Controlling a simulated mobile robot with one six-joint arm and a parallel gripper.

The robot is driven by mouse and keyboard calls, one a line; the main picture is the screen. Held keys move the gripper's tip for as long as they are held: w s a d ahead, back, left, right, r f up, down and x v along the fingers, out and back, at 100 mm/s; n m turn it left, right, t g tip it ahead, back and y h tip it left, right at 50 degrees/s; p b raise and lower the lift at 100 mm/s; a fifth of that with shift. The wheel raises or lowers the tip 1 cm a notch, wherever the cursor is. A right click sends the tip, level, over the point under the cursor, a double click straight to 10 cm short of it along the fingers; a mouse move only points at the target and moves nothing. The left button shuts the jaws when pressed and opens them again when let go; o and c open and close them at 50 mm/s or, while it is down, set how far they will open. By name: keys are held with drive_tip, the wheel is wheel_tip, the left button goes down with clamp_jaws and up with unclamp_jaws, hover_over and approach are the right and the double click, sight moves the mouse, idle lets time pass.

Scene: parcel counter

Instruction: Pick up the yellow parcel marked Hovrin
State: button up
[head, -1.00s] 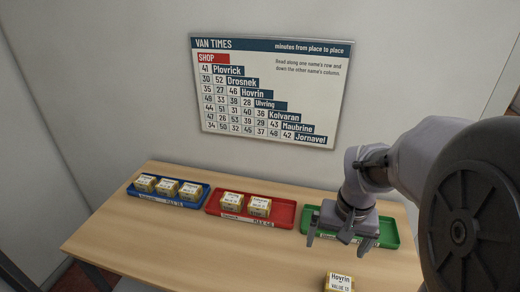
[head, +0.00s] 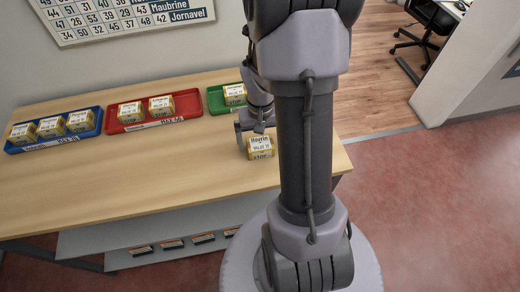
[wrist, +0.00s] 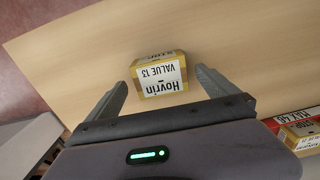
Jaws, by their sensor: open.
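The yellow parcel marked Hovrin (head: 259,148) stands on the wooden counter near its right front edge. Its label reads Hovrin, value 13, with STOP on its side. In the wrist view the Hovrin parcel (wrist: 160,76) lies just ahead of my gripper (wrist: 164,82), roughly between the lines of the two fingers, label upside down. The fingers are spread and nothing is between them. In the head view my gripper (head: 255,134) is just behind the parcel, partly hidden by my arm.
A blue tray (head: 57,143) holds three yellow parcels and a red tray (head: 152,125) holds two. A green tray (head: 215,106), partly hidden by my arm, holds at least one parcel (head: 235,94). The counter's front left is bare.

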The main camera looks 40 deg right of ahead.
sight(260, 143)
wheel_tip(260, 143, down, 3)
drive_tip(key=shift+f+b, duration=0.1)
drive_tip(key=shift+b, duration=0.2)
drive_tip(key=c, duration=1.6)
drive_tip(key=shift+r, duration=0.2)
